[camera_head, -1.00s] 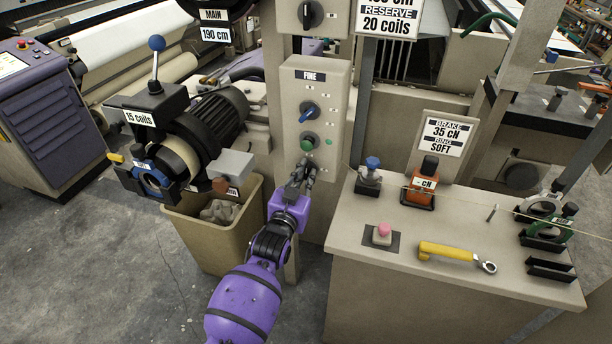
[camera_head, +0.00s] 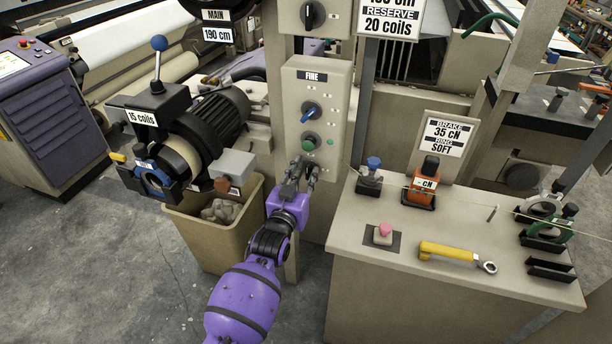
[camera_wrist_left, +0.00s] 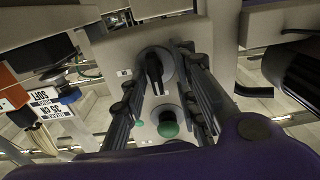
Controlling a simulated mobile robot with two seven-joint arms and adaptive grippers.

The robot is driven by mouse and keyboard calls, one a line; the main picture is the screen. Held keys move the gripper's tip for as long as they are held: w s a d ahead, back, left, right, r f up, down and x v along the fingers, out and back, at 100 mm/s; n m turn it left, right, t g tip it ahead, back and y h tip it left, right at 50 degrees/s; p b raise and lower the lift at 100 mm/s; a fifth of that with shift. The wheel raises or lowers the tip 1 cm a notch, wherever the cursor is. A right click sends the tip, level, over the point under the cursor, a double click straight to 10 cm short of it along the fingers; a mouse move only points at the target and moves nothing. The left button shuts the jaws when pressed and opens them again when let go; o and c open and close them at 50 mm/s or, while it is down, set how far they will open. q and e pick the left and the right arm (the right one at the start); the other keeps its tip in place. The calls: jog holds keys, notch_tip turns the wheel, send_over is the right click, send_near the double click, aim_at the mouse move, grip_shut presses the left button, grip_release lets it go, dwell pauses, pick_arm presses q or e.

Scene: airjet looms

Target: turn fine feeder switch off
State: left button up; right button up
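The switch box labelled FINE (camera_head: 318,95) stands upright in the middle of the head view. Its rotary switch (camera_head: 310,112) has a blue handle that sits tilted. In the left wrist view the switch (camera_wrist_left: 155,72) looks dark and lies between my fingers from that viewpoint. A green button (camera_head: 310,143) sits below the switch; it also shows in the left wrist view (camera_wrist_left: 168,128). My left gripper (camera_head: 303,168) is open and empty, its fingers pointing at the box from below the button. It appears apart from the switch. My right gripper is not in view.
A beige bin (camera_head: 218,236) stands left of my arm. A table (camera_head: 380,275) on the right holds a pink button (camera_head: 384,230) and a yellow-handled tool (camera_head: 450,252). A motor unit (camera_head: 208,125) is at the left. Another black switch (camera_head: 313,14) sits above the box.

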pick_arm(q)
jog(key=shift+s+d+f, duration=0.1)
jog(key=shift+s+f, duration=0.05)
jog(key=shift+s, duration=0.25)
jog(key=v, duration=1.1)
jog(key=shift+s, duration=0.15)
jog(key=s+a+f+n+g+y+p, duration=0.1)
jog(key=s+a+f+g, duration=0.2)
jog(key=s, duration=0.9)
jog(key=s+a+f+n+g+y+p, duration=0.1)
jog(key=s+a+f+g+y, duration=0.1)
jog(key=s+a+f, duration=0.5)
jog(key=s+a+f+n+g+y+p, duration=0.1)
jog(key=s+a+f+g+y, duration=0.1)
jog(key=s+a+f, duration=0.4)
jog(key=s+f+g, duration=0.1)
jog(key=s+f, duration=0.4)
jog(key=s, duration=0.7)
jog(key=shift+s+g, duration=0.3)
jog(key=shift+s, duration=0.05)
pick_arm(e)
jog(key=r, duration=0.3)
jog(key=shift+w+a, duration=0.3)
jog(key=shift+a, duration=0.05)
pick_arm(q)
jog(key=shift+a+r, duration=0.1)
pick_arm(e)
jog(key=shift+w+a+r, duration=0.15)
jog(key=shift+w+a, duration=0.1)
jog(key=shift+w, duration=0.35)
